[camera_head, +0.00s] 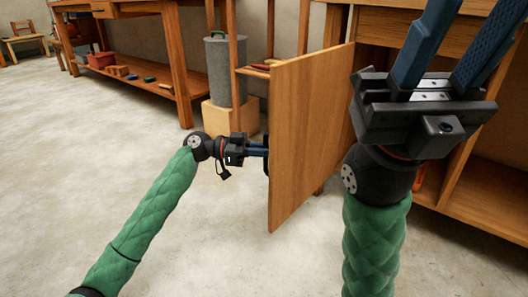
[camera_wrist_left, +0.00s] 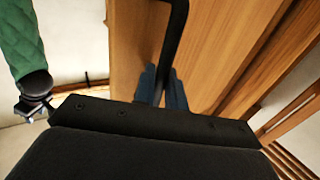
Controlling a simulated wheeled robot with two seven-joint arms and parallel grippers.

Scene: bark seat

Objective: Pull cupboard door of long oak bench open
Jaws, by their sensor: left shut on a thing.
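The cupboard door (camera_head: 308,135) of the long oak bench (camera_head: 455,190) stands swung out from the bench front, its broad face showing in the head view. My left gripper (camera_head: 265,150) reaches the door from the left, and its fingertips are partly hidden at the door. In the left wrist view the blue fingers (camera_wrist_left: 162,88) are shut on a dark bar handle (camera_wrist_left: 175,45) against the wooden door (camera_wrist_left: 215,50). My right gripper (camera_head: 440,45) is raised in front of the bench, its two blue fingers spread apart with nothing between them.
A grey bin (camera_head: 222,75) stands on a pale wooden block (camera_head: 230,117) behind the door. Another wooden bench (camera_head: 178,60) with a low shelf holding a red box (camera_head: 101,60) is at the back left. The concrete floor (camera_head: 80,150) is clear at left.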

